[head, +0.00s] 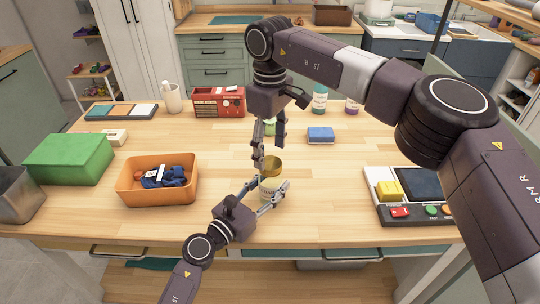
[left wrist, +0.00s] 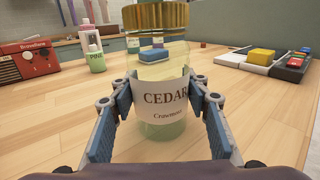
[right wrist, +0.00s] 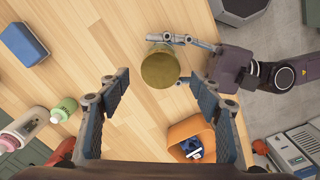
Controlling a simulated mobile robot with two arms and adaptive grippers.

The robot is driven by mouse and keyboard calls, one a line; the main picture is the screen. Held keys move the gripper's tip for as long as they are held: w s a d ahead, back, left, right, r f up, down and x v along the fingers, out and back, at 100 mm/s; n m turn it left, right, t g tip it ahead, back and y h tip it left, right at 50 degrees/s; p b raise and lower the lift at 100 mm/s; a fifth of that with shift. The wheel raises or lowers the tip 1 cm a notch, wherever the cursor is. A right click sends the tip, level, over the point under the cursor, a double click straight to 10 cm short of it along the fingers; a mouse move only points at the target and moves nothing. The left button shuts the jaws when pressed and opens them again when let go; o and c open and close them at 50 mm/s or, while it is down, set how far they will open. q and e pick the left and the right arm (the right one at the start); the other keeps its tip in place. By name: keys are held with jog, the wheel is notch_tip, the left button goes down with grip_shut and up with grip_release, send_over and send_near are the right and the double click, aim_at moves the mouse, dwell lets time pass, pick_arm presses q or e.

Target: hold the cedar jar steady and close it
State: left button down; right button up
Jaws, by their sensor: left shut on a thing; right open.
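The cedar jar (left wrist: 165,98) is pale greenish glass with a white label reading CEDAR. It stands upright on the wooden table, and also shows in the head view (head: 266,189). A gold lid (right wrist: 160,68) sits on its mouth; I cannot tell how tight it is. My left gripper (head: 268,190) is shut around the jar's body, with a finger on each side in the left wrist view (left wrist: 163,100). My right gripper (head: 268,146) is open and empty above the lid. In the right wrist view, the lid lies beyond the gap between its fingertips (right wrist: 160,78).
An orange bin (head: 157,201) with dark blue cloth stands left of the jar, with a green box (head: 69,160) farther left. A panel with buttons (head: 415,214) is at right. Table around the jar is clear.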

jog(key=shift+r, duration=0.85)
jog(key=shift+c, duration=0.4)
